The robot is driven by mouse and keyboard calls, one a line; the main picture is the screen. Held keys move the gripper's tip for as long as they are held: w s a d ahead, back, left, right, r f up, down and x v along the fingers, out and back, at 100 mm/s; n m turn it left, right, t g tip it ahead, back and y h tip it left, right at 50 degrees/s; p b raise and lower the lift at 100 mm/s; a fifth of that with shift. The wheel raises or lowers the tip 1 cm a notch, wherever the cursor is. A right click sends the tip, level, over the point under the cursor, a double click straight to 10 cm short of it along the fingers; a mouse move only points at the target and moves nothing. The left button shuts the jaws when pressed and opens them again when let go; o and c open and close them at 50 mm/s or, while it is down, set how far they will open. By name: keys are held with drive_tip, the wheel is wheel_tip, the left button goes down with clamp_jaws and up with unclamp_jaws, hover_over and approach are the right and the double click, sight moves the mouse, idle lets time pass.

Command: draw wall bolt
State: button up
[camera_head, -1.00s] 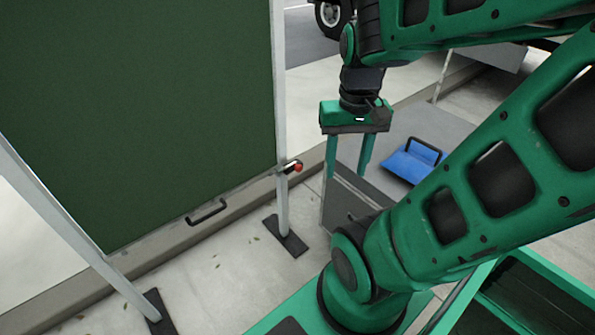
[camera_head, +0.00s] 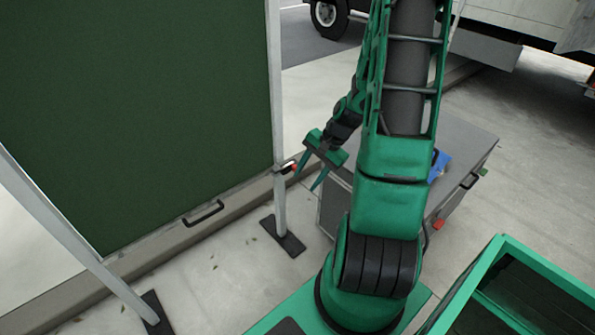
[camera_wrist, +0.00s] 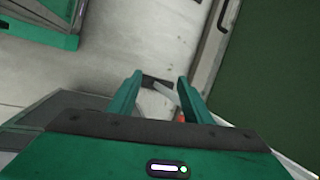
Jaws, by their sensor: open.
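The wall is a big dark green panel (camera_head: 140,110) in a pale frame with upright posts; it also fills the right of the wrist view (camera_wrist: 275,80). The bolt with a red knob (camera_head: 290,167) sits low on the panel's right post. My gripper (camera_head: 305,184) is open and empty, pointing down-left close to the knob's right side. In the wrist view my two fingers (camera_wrist: 159,78) are apart, and a small red patch of the knob (camera_wrist: 181,117) shows low near the right finger, mostly hidden. I cannot tell whether anything touches.
A black handle (camera_head: 204,213) is on the panel's bottom edge. Dark post feet (camera_head: 283,236) stand on the concrete. A grey chest (camera_head: 470,150) with a blue item (camera_head: 440,165) is behind my arm. A green bin (camera_head: 520,262) is at lower right. A truck (camera_head: 510,20) stands behind.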

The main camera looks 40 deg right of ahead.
drive_tip(key=w+d+f+m+t+y, duration=0.1)
drive_tip(key=w+d+f+m+t, duration=0.2)
drive_tip(key=w+f+m+t, duration=0.4)
drive_tip(key=w+d+f+m+t+h, duration=0.1)
drive_tip(key=d+f+m+t+h, duration=0.4)
drive_tip(key=d+m, duration=0.6)
drive_tip(key=w+a+f+m+g, duration=0.1)
drive_tip(key=w+f, duration=0.4)
drive_tip(key=w, duration=0.5)
drive_tip(key=shift+w+a+f+m+g+y, duration=0.2)
drive_tip(key=shift+a+m+g+y, duration=0.15)
drive_tip(key=shift+m, duration=0.45)
